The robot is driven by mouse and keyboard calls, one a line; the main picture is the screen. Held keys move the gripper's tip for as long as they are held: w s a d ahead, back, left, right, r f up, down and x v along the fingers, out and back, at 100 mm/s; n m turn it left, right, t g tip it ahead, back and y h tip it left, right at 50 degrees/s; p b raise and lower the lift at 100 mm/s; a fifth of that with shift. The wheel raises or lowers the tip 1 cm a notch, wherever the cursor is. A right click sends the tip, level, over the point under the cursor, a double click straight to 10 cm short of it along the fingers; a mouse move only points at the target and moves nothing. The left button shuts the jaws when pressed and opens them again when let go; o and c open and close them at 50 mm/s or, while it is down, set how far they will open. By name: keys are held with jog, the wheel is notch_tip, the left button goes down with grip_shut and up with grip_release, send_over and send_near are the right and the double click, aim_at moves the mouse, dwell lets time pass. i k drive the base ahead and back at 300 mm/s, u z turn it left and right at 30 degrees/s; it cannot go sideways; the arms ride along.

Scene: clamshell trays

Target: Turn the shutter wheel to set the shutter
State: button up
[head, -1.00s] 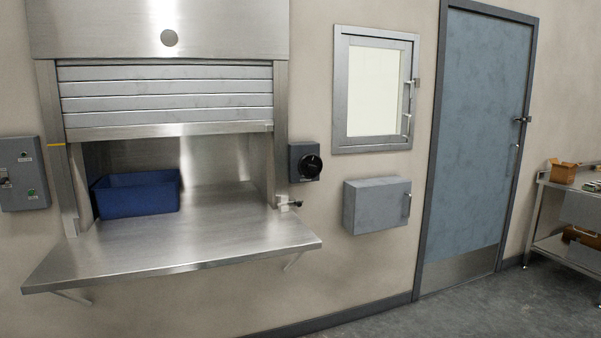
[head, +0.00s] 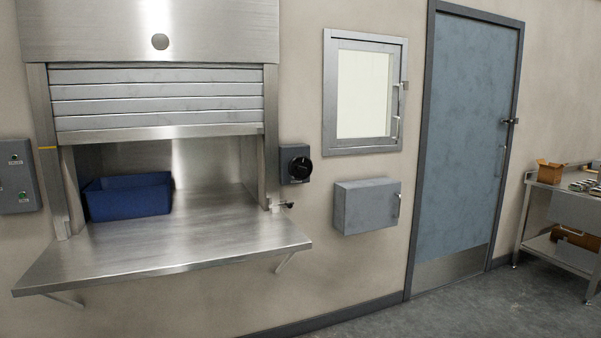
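The shutter wheel (head: 300,167) is a round black knob on a dark grey box on the wall, just right of the shutter opening. The slatted metal shutter (head: 158,98) is partly down: its slats fill the upper part of the opening and the lower part is open. A yellow mark (head: 47,148) shows on the left side frame. My gripper is not in view.
A steel counter (head: 165,250) juts out below the shutter, with a blue bin (head: 128,197) on it. A small latch (head: 282,205) sits at the right frame. Right are a wall cabinet (head: 366,205), a framed window (head: 364,92), a blue door (head: 468,140) and a steel table (head: 560,227).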

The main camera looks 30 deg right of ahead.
aim_at(300, 167)
jog(key=z, duration=0.05)
jog(key=i, duration=0.9)
